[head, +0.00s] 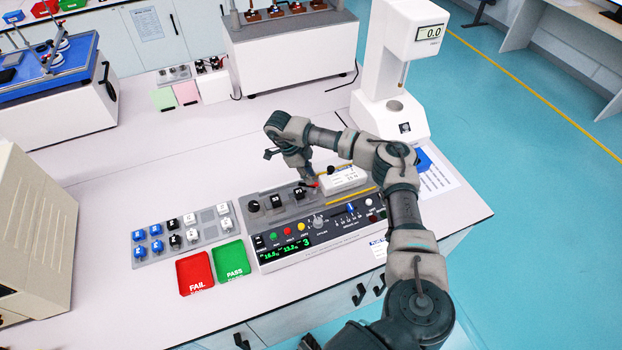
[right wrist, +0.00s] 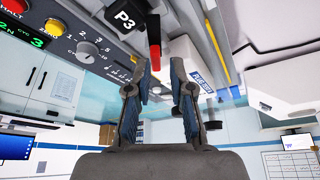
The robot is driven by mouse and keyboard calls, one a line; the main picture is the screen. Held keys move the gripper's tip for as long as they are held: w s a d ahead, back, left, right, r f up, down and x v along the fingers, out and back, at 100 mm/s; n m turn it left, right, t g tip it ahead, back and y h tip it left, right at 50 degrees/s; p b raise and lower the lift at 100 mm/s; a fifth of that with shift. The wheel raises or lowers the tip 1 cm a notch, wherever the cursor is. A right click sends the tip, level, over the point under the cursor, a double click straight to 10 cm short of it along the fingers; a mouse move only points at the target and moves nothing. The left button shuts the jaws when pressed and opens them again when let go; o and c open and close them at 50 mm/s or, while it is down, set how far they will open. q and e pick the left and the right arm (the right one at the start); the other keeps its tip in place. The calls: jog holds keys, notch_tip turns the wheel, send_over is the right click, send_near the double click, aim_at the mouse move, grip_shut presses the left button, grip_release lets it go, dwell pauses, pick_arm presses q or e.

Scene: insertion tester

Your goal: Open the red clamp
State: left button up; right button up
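The red clamp shows in the right wrist view as a short lever (right wrist: 154,55) with a red end and a black upper part, beside a black block marked P3 (right wrist: 126,15). In the head view its small red tip (head: 314,184) shows just below my right gripper (head: 303,176), on the tester panel. In the right wrist view my right gripper (right wrist: 160,70) is open. The lever's red end appears between the fingertips, nearer the left finger; I cannot tell whether they touch. My left gripper is not in view.
The tester (head: 330,228) carries knobs, buttons and a white box (head: 343,179) right of the clamp. A key-block tray (head: 185,236), a red FAIL tray (head: 195,272) and a green PASS tray (head: 232,260) lie left. A white force stand (head: 400,75) stands behind.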

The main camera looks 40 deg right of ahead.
jog(key=shift+x, duration=0.8)
jog(key=shift+a+f, duration=0.2)
jog(key=shift+a, duration=0.1)
jog(key=shift+s+d, duration=0.1)
jog(key=shift+d, duration=0.05)
grip_shut()
